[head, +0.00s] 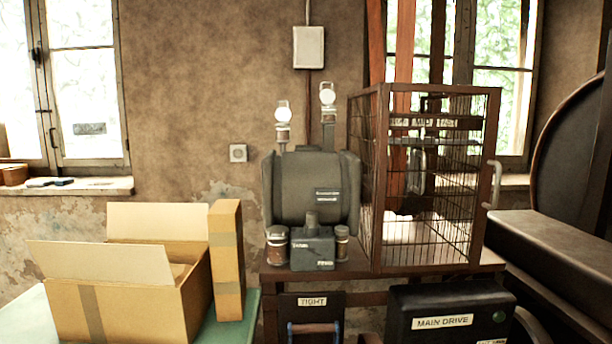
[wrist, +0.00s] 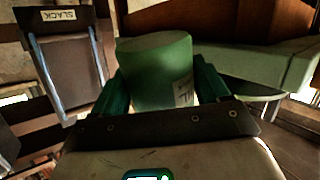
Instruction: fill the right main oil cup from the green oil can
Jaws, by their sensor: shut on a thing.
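The green oil can (wrist: 155,62) is in the wrist view, a green cylinder with a pale label partly in sight on its right side. My gripper (wrist: 160,82) is shut on it, with a finger on each side. The can's spout is not visible. In the head view, a grey motor-like housing (head: 309,190) carries two glass-topped cups on stems, a left one (head: 283,118) and a taller right one (head: 327,97). Two squat jars, left (head: 277,243) and right (head: 342,243), flank a small labelled block (head: 312,249). I cannot tell which is the right main oil cup. My gripper is outside the head view.
A wire cage (head: 430,180) stands right of the housing. An open cardboard box (head: 125,290) and an upright carton (head: 228,260) sit on a green table at left. A MAIN DRIVE box (head: 450,310) is below. A SLACK panel (wrist: 65,60) shows in the wrist view.

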